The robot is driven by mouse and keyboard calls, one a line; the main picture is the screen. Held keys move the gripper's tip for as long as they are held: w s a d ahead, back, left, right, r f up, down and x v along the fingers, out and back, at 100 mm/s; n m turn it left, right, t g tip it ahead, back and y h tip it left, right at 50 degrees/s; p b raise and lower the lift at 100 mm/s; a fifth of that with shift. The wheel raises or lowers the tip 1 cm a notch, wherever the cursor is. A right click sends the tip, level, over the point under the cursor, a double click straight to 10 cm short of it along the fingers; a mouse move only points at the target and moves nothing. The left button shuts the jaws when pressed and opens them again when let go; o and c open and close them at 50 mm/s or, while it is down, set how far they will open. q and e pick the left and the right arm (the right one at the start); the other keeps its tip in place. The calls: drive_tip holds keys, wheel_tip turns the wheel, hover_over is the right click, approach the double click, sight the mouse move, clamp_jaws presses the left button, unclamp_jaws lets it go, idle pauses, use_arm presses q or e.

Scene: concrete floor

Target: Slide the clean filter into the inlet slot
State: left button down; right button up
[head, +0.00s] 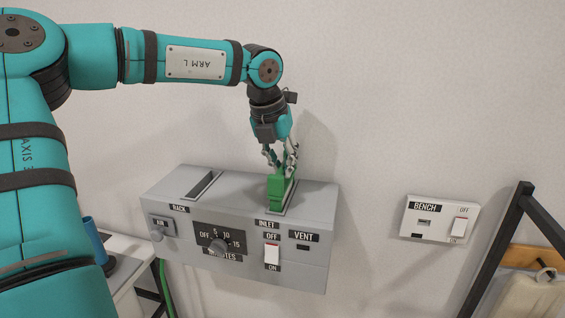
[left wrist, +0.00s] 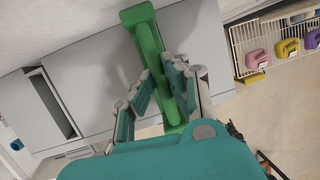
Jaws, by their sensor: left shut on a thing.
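The green filter (head: 278,194) stands upright at the INLET slot (head: 292,203) on top of the grey wall unit (head: 315,200). Its lower end meets the slot's pale rim; I cannot tell how deep it sits. My left gripper (head: 281,166) points down from above and is shut on the filter's upper part. In the left wrist view the green filter (left wrist: 145,38) runs between the two fingers, which hide part of it. My right gripper is not in view.
The BACK slot (head: 203,184) on the unit's left top is open and looks empty. The unit's front has a minutes dial (head: 218,245) and a red-white switch (head: 271,253). A BENCH wall switch (head: 438,219) is to the right. A wire rack (left wrist: 275,45) holds coloured items.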

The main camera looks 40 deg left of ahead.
use_arm(q)
drive_tip(key=shift+f+b, duration=1.3)
drive_tip(key=shift+f, duration=0.25)
drive_tip(key=c, duration=1.3)
unclamp_jaws()
drive_tip(key=shift+c, duration=0.2)
drive_tip(key=shift+r, duration=0.25)
drive_tip(key=v, duration=1.1)
drive_tip(key=shift+s+r, duration=0.15)
drive_tip(key=shift+r, duration=0.15)
